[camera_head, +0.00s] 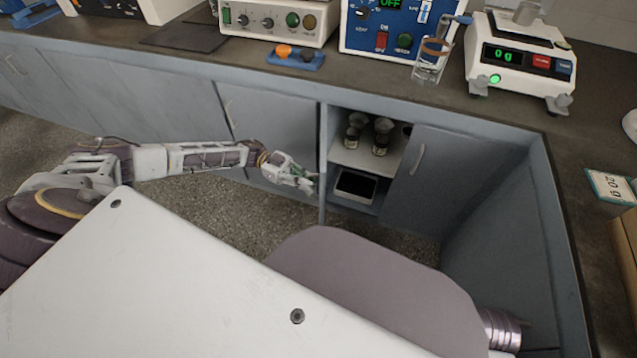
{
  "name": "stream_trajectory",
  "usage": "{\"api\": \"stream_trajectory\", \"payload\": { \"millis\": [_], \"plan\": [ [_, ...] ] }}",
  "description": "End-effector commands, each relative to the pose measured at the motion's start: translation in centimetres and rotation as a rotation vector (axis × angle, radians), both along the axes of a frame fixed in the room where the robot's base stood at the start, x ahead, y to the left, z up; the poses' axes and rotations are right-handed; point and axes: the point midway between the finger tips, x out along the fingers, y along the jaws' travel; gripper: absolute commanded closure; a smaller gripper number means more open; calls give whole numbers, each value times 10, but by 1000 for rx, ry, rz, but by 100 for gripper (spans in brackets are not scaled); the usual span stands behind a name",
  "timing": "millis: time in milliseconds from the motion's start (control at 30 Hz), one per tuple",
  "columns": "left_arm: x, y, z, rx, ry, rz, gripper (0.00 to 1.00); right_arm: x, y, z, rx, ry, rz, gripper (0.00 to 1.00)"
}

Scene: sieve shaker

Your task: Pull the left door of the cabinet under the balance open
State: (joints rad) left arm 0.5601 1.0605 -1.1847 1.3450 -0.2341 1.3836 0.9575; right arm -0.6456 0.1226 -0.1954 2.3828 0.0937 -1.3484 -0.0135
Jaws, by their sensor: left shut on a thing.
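The balance (522,60) stands on the bench top, its display reading 0 g. The cabinet below it has a grey right door (452,175), closed, with a pale upright handle (417,158). The left door (322,155) stands swung outward and shows almost edge-on as a narrow strip. The left half of the cabinet is open to view. My left gripper (306,181) is at the outer face of the left door, shut on its handle, which the fingers mostly hide. My right gripper is not in view.
Inside the cabinet, several dark jars (381,138) stand on a shelf (366,158), with a dark-topped box (355,186) below. A glass beaker (430,65) stands by the bench's front edge. Another closed door (270,125) lies behind my left gripper. Speckled floor (225,215) is clear below it.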

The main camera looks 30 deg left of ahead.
Motion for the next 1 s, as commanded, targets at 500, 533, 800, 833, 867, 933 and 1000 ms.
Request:
{"api": "stream_trajectory", "payload": {
  "millis": [500,533,800,833,867,933,1000],
  "plan": [
    [-8,45,0,2,2,3,100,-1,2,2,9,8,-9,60],
    [-8,46,0,2,2,2,100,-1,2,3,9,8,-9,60],
    [-8,49,0,2,2,2,100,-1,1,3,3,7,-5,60],
    [-8,49,0,2,2,2,100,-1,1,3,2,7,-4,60],
    [-8,49,0,2,2,2,100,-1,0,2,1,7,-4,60],
    [-8,49,0,2,1,2,100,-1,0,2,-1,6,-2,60],
    [-8,49,0,2,1,2,86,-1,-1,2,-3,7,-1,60]
  ]
}}
